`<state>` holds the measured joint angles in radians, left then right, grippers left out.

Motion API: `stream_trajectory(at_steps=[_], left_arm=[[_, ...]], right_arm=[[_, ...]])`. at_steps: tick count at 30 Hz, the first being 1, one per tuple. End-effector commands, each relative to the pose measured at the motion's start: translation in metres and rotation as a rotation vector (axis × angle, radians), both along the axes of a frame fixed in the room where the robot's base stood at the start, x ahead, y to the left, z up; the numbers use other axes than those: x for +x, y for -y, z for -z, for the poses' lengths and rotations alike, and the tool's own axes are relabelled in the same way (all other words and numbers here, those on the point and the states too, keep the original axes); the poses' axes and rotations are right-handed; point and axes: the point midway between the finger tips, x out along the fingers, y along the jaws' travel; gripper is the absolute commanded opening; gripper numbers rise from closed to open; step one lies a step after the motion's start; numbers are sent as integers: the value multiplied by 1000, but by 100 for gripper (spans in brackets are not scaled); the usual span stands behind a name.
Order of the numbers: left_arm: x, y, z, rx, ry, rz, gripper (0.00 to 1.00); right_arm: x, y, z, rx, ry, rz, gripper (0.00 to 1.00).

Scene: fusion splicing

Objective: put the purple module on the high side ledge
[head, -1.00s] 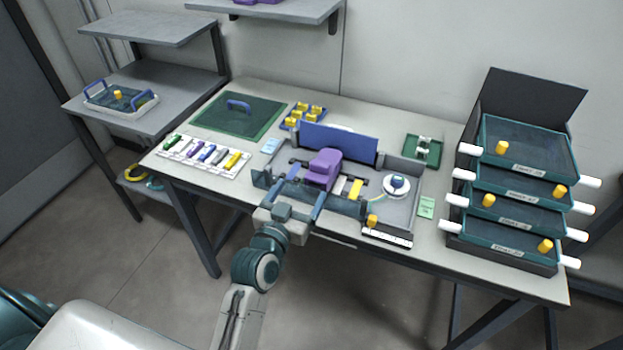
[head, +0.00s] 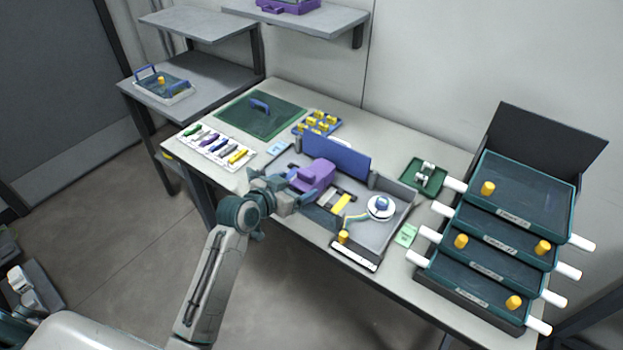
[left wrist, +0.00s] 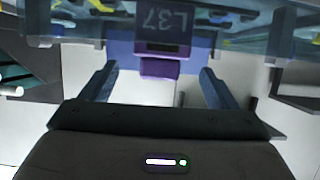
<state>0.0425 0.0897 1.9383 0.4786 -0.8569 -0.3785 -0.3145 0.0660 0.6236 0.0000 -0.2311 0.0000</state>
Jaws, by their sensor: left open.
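The purple module (head: 315,173) sits in the grey tray-like workstation (head: 378,232) on the table, in front of its raised blue panel. My left gripper (head: 297,190) is open and empty at the module's near left side. In the left wrist view a purple part with an "L37" label (left wrist: 162,20) lies ahead, roughly centred between the spread fingers of the left gripper (left wrist: 157,80). I cannot tell whether they touch it. A high grey ledge (head: 200,25) tops the side rack at the left and looks bare. My right gripper is out of view.
A wall shelf (head: 345,22) at the top holds a purple case (head: 288,6). A handled tray (head: 163,86) stands on the rack's lower shelf. A green mat (head: 235,117), small coloured parts (head: 215,145) and stacked drawers (head: 500,240) crowd the table.

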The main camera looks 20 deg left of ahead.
Motion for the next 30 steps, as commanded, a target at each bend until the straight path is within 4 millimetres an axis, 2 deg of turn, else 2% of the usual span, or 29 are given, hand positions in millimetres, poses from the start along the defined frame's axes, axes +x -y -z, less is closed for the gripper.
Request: stream_trajectory(at_steps=[7, 11, 16, 26, 30], left_arm=[[18, 6, 4, -1, 2, 0, 82], [35, 10, 7, -3, 1, 0, 82], [53, 15, 17, -2, 1, 1, 82], [59, 17, 21, -1, 2, 0, 82], [59, 17, 21, 0, 1, 0, 56]], right_arm=[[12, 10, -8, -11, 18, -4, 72], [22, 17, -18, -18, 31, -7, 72], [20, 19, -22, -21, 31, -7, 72], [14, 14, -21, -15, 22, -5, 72], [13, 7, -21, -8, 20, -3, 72]])
